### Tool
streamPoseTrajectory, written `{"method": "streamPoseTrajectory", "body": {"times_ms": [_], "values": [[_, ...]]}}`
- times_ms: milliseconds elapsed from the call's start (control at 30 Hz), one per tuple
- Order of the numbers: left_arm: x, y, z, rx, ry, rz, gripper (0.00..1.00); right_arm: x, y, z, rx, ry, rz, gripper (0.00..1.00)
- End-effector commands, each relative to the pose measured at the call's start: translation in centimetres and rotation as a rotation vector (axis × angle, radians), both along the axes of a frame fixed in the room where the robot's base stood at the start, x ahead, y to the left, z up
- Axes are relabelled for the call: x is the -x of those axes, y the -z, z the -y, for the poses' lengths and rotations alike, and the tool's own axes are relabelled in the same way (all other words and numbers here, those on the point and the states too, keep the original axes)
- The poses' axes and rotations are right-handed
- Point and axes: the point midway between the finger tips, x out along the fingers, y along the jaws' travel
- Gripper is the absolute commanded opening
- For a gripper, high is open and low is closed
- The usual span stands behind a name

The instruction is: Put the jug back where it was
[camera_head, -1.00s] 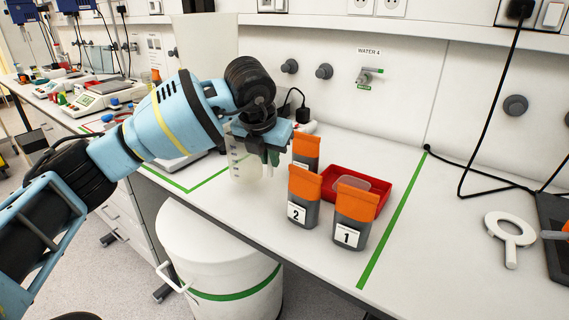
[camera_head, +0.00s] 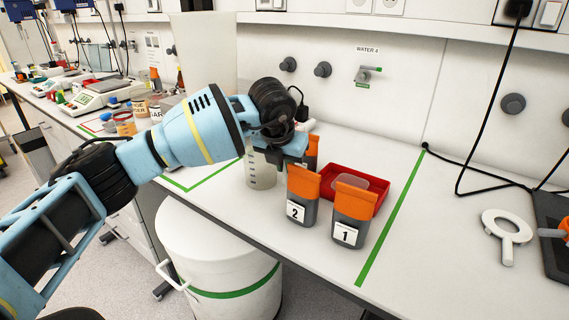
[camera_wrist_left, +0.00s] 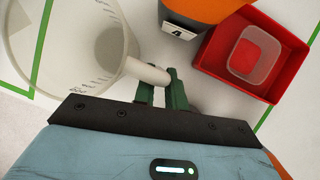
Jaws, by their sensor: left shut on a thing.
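The jug (camera_head: 261,174) is clear and whitish with measuring marks. It is upright at the bench's front edge, left of the orange-topped containers. In the left wrist view the jug (camera_wrist_left: 70,62) fills the upper left, seen from above. My left gripper (camera_wrist_left: 161,90) is shut on its handle (camera_wrist_left: 148,72), which lies between the green fingers. In the head view my left gripper (camera_head: 284,148) is just right of the jug, and its fingers are mostly hidden. I cannot tell whether the jug's base touches the bench. My right gripper is not in view.
Orange-topped containers 2 (camera_head: 302,197) and 1 (camera_head: 352,217) stand right of the jug; another is behind my gripper. A red tray (camera_head: 385,190) holds a clear box. A green tape line (camera_head: 392,220) crosses the bench. A white drum (camera_head: 215,250) stands below. The bench right of the tape has free room.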

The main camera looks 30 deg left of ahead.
Motion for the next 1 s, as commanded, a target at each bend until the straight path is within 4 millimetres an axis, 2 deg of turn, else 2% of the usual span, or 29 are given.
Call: {"method": "streamPoseTrajectory", "body": {"times_ms": [200,233,400,767,1000], "values": [[0.0,0.2,0.0,0.0,0.0,0.001,0.0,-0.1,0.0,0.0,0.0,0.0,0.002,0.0],[0.0,0.2,0.0,0.0,0.0,0.0,0.15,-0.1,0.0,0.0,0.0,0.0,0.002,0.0],[0.0,0.1,0.0,0.0,0.0,0.0,0.35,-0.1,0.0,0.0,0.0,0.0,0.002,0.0],[0.1,-0.5,0.0,0.001,0.001,0.002,0.35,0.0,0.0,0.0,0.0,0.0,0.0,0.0],[1.6,-4.0,0.4,0.001,0.0,0.006,0.35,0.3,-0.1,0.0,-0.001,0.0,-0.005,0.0]]}}
